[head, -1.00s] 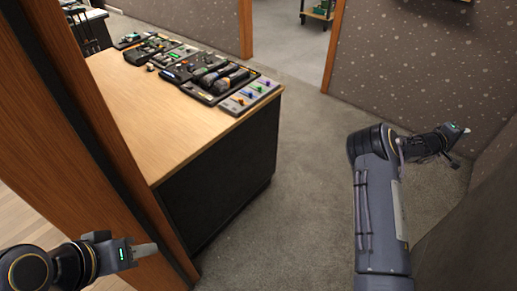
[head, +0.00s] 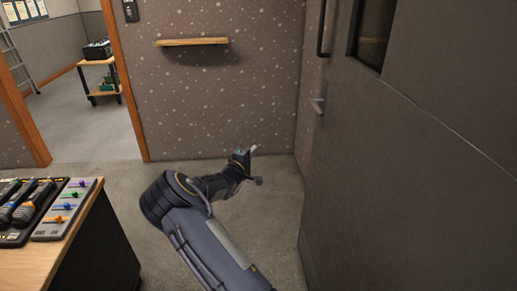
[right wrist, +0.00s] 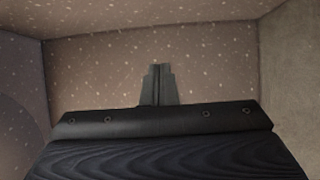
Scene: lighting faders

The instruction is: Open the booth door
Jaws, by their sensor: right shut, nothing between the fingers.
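The booth door (head: 410,150) is a large dark grey panel along the right of the head view, seen at a steep angle. It has a dark window (head: 373,32) high up, a black vertical pull bar (head: 322,28) and a small grey lever (head: 317,105) near its far edge. I cannot tell whether the door is ajar. My right gripper (head: 253,150) is shut and empty, to the left of the lever and apart from the door. Its closed fingers (right wrist: 158,85) also show in the right wrist view, facing a speckled wall. My left gripper is out of view.
A desk (head: 45,262) with a fader panel (head: 67,209) stands at lower left. A wooden shelf (head: 191,42) is on the speckled far wall (head: 225,95). A doorway at left shows a trolley (head: 100,80). Carpet between desk and door is clear.

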